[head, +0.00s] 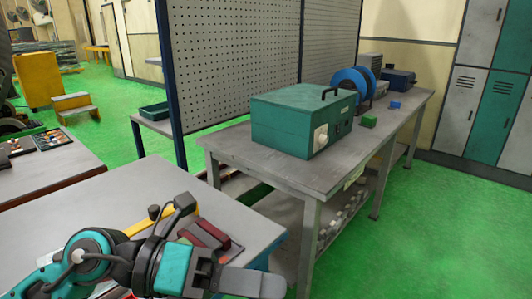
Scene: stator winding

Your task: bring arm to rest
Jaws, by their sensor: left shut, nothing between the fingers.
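My left arm (95,262) comes in from the lower left, low over the near grey table (130,195). My left gripper (268,284) is shut and empty, pointing right near the table's right edge. Its fingers show as one grey block at the bottom of the view. My right arm and gripper are not in view.
A dark red object (206,235) and a yellow piece (150,218) lie close behind my left arm. A workbench (265,160) to the right bears a teal box (300,120), a blue-flanged spool (350,82) and small blocks. The green floor (430,225) at right is clear.

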